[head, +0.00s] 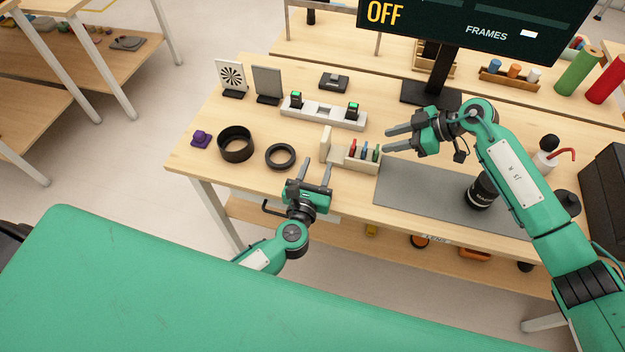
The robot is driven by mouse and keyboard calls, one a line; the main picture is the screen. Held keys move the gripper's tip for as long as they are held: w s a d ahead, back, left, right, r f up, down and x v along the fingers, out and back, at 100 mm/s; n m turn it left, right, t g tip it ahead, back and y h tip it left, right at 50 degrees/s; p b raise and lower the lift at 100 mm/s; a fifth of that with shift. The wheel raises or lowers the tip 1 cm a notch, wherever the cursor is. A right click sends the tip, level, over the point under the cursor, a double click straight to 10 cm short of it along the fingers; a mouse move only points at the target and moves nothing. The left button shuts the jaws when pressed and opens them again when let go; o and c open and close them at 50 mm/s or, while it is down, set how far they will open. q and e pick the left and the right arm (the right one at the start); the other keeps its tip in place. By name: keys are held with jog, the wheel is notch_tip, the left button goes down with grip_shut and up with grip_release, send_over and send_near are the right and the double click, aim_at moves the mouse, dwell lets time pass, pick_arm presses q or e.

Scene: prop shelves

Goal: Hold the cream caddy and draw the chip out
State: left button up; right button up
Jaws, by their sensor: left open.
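The cream caddy (357,165) stands on the wooden table near its front edge, with a tall wall at its left end. Several small upright pieces stand in it, including a red one (352,148) and a green one (376,151); I cannot tell which is the chip. My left gripper (318,167) is open and empty, in front of the caddy's left end, with its fingers pointing away from me. My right gripper (387,142) is open and empty, just right of and above the caddy, with its fingers pointing left.
A grey mat (420,200) lies right of the caddy, with a black lens (482,190) on it. A pale charging bar (323,113) lies behind, and a monitor stand (440,75) rises at the back.

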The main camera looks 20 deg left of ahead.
aim_at(326, 143)
pick_arm(q)
jog(key=w, duration=0.9)
jog(key=shift+c, duration=1.2)
jog(key=shift+c, duration=0.2)
grip_shut()
